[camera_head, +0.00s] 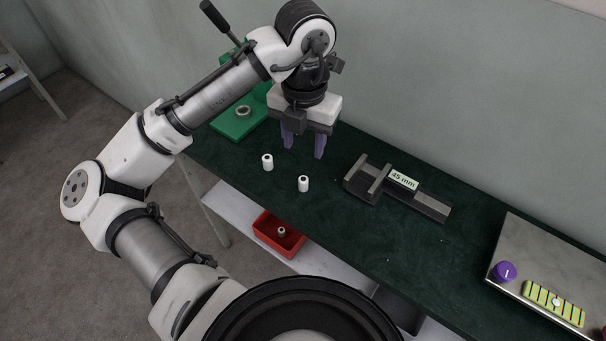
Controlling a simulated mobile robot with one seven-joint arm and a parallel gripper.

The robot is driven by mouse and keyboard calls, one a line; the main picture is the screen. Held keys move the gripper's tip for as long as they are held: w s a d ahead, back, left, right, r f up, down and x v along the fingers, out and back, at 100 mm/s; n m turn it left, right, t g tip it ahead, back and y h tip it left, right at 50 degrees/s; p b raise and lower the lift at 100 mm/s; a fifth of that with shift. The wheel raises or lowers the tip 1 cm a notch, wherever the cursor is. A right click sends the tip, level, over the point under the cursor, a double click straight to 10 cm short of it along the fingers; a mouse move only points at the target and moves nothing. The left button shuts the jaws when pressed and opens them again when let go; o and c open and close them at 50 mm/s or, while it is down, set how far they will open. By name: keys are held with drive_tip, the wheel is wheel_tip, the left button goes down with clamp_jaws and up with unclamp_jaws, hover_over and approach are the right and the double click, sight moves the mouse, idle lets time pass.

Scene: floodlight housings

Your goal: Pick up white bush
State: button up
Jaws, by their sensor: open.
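Two small white bushes stand upright on the dark green bench top, each with a dark hole in its top. The left white bush (267,162) is just in front of and left of my gripper. The right white bush (303,184) is nearer the bench's front edge. My gripper (303,152) points down with its two purple fingers apart and nothing between them. It is behind the two bushes in the picture; its exact height above the bench is hard to tell.
A dark vise (404,190) labelled 45 mm lies right of the bushes. A green press (236,122) holding a grey ring stands behind left. A red bin (262,238) with a small part sits on the lower shelf (236,207). A grey panel (545,262) with a purple knob is far right.

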hover_over(303, 179)
wheel_tip(303, 179, down, 7)
drive_tip(key=shift+d+r, duration=0.1)
drive_tip(key=shift+d, duration=0.05)
drive_tip(key=shift+f+p, duration=0.6)
drive_tip(key=shift+f, duration=2.2)
drive_tip(key=shift+c, duration=0.2)
clamp_jaws()
